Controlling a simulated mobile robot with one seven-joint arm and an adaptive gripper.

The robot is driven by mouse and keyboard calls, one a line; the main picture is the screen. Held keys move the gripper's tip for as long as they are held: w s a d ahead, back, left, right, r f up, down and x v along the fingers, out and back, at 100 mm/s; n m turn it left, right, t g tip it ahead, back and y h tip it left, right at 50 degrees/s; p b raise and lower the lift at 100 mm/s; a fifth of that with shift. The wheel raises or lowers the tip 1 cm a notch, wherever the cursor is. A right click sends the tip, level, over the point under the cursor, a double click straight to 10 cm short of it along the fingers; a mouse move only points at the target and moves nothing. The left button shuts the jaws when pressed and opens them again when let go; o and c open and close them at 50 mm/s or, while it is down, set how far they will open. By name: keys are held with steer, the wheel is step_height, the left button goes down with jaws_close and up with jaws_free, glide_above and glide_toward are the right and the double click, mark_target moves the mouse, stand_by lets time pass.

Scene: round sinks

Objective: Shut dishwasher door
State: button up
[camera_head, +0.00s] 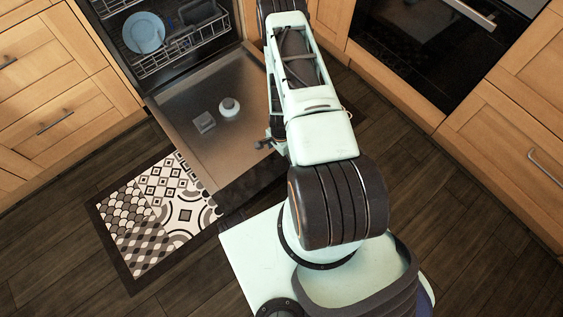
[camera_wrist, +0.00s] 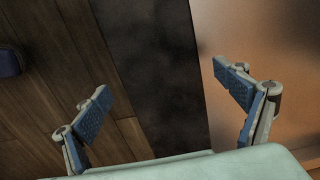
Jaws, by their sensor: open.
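The dishwasher door (camera_head: 185,110) is folded down open, its metal inner face up, with a dark strip along its outer edge (camera_head: 250,185). A small square part and a round white cap show on the inner face. In the wrist view, my gripper (camera_wrist: 162,82) is open and empty, fingers spread. The door's dark edge strip (camera_wrist: 155,40) runs between the fingers, with the brownish inner face (camera_wrist: 265,50) on the right and floor on the left. I cannot tell whether the fingers touch the door. In the head view, my arm hides most of the gripper and the door's right side.
The dishwasher's rack (camera_head: 180,50) holds a blue plate (camera_head: 143,32) and other dishes. A patterned mat (camera_head: 155,215) lies on the dark wood floor beside the door. Wooden cabinets (camera_head: 55,90) stand left, and a black oven (camera_head: 435,45) stands right. Floor is clear at right.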

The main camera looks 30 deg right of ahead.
mark_target(281, 160)
steer(key=shift+f+b, duration=0.35)
steer(key=shift+f, duration=1.45)
